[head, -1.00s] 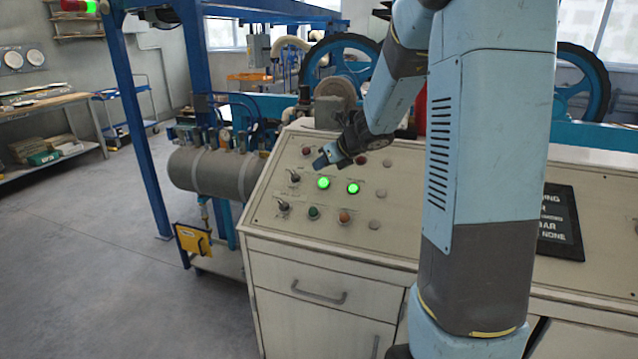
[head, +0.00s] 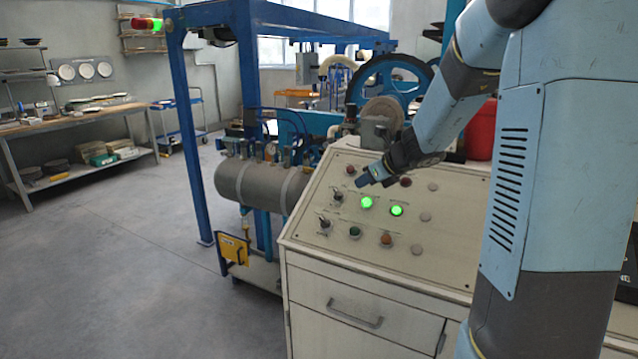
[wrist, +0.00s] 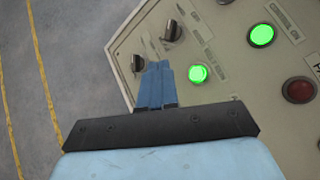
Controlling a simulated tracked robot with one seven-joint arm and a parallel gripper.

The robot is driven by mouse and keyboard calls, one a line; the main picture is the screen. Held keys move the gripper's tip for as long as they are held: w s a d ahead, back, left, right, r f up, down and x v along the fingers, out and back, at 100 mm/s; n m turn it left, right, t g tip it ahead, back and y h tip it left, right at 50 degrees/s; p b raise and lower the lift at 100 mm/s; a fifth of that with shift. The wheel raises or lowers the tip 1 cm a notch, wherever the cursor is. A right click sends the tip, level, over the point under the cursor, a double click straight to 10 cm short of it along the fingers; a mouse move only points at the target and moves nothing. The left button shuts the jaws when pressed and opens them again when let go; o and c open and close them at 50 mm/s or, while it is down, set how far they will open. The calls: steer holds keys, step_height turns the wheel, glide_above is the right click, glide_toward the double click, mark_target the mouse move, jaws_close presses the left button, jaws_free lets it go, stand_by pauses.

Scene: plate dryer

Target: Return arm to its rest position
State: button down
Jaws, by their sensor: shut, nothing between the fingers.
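My gripper (head: 364,181) is above the upper left part of the sloped control panel (head: 300,224), at the end of my bent blue arm. Its blue fingers are together and empty; they also show in the wrist view (wrist: 156,84). Two green lamps are lit on the panel, a left one (head: 366,202) and a right one (head: 396,211). Two black selector knobs, an upper one (head: 338,197) and a lower one (head: 324,223), are at the panel's left. In the wrist view the fingertips overlap the panel; whether they touch it cannot be told.
A grey cylindrical tank (head: 245,183) and blue frame post (head: 190,130) stand left of the cabinet. A yellow tag (head: 234,249) hangs below the tank. A red bin (head: 481,130) is behind my arm. Workbench (head: 70,122) at far left. The floor at left is clear.

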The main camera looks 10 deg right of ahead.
steer(key=s+a+r+n+g, duration=0.1)
steer(key=s+a+r+n, duration=0.25)
steer(key=s+n, duration=0.5)
steer(key=s+a+r+n+g, duration=0.15)
steer(key=s+r+n, duration=0.25)
steer(key=s+n, duration=0.4)
steer(key=s+d+n+h, duration=0.2)
steer(key=s+n, duration=0.4)
steer(key=s, duration=0.3)
steer(key=s+d+n+h, duration=0.2)
steer(key=s+n+h, duration=0.1)
steer(key=s+n, duration=0.3)
steer(key=shift+s+d+r, duration=0.25)
steer(key=shift+s+r, duration=0.15)
steer(key=shift+s, duration=1)
